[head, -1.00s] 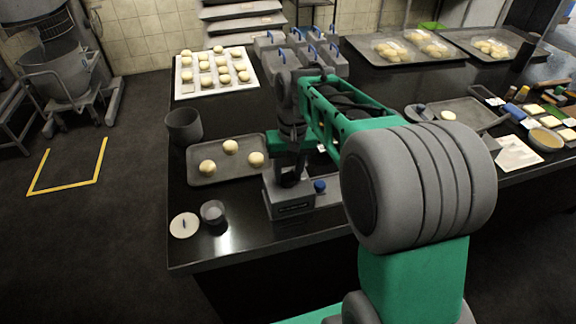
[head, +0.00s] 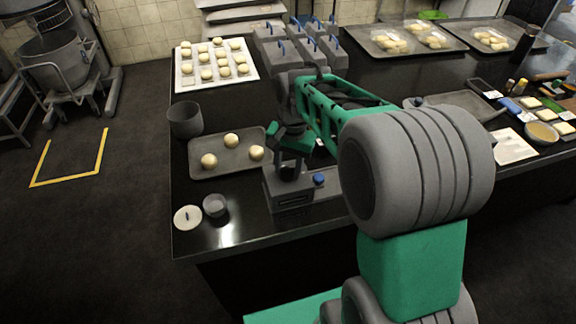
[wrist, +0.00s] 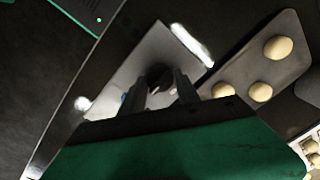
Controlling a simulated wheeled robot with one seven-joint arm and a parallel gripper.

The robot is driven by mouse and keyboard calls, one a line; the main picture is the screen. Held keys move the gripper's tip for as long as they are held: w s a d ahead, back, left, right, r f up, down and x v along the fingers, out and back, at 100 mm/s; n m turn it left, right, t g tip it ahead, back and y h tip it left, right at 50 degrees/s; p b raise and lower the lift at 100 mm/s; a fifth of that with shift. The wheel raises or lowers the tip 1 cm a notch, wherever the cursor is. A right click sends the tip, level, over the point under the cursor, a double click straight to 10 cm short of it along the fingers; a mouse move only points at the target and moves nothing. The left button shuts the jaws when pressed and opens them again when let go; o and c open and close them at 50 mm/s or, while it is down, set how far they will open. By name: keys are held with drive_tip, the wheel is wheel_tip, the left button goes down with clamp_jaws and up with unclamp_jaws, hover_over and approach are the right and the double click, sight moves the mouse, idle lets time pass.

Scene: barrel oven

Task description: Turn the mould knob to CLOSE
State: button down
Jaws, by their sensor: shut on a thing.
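A grey control box (head: 288,204) stands near the front edge of the black counter. My gripper (head: 291,175) points down onto its top. In the wrist view my gripper (wrist: 161,82) has its two fingers on either side of a small dark knob (wrist: 158,70) on the grey box top (wrist: 145,52), and is shut on it. The fingers partly hide the knob, and I cannot read any CLOSE mark or which way the knob points. A blue button (head: 318,180) sits on the box's right side.
A grey tray (head: 198,171) with three dough balls lies behind the box. A dark canister (head: 185,121), a small cup (head: 215,206) and a pale disc (head: 187,217) stand to the left. Grey moulds with blue handles (head: 300,47) stand behind the arm.

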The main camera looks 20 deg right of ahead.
sight(290, 169)
idle(0.3)
drive_tip(key=c, duration=0.9)
unclamp_jaws()
drive_tip(key=r, duration=0.7)
drive_tip(key=shift+s+d, duration=0.15)
drive_tip(key=shift+d, duration=0.1)
drive_tip(key=shift+r, duration=0.4)
drive_tip(key=shift+s, duration=0.15)
